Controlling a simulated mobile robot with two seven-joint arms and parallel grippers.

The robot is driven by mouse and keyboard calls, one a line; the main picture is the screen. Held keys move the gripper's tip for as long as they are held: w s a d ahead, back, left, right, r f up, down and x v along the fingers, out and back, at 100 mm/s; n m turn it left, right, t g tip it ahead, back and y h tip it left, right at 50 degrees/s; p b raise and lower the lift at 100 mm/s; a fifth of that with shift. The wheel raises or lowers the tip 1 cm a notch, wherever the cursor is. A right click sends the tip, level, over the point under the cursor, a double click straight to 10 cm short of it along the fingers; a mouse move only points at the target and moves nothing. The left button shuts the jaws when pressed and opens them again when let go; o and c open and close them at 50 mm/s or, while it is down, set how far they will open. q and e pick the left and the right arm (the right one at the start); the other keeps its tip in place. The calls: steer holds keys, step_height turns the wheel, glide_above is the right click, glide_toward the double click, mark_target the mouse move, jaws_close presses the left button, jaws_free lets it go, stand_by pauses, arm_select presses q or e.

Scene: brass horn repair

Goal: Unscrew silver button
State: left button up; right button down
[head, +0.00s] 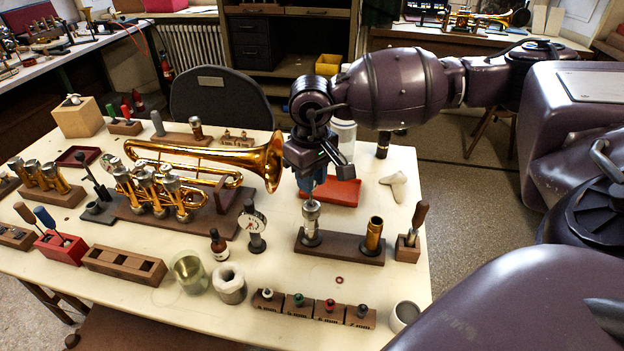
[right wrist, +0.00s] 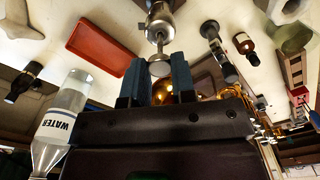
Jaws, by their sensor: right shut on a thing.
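A silver valve (head: 312,228) stands upright on the left part of a dark wooden block (head: 340,249). Its stem rises to a flat silver button (right wrist: 159,69), which shows between the blue fingers in the right wrist view. My right gripper (head: 313,187) is directly above the valve, pointing down, and is shut on the silver button. In the right wrist view the valve body (right wrist: 160,20) lies beyond the fingertips. In the head view the gripper largely hides the button. My left gripper is out of view.
A brass cylinder (head: 373,237) stands at the right of the same block. A red tray (head: 333,192) lies behind. A brass trumpet (head: 215,158) lies to the left. Small labelled blocks (head: 299,304) hold coloured buttons in front. A water bottle (right wrist: 64,120) stands close by.

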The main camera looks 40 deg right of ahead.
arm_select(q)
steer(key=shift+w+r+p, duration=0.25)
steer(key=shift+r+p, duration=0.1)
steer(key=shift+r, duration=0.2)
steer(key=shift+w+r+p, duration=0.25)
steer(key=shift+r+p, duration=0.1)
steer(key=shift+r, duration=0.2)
arm_select(e)
steer(key=shift+r, duration=2.3)
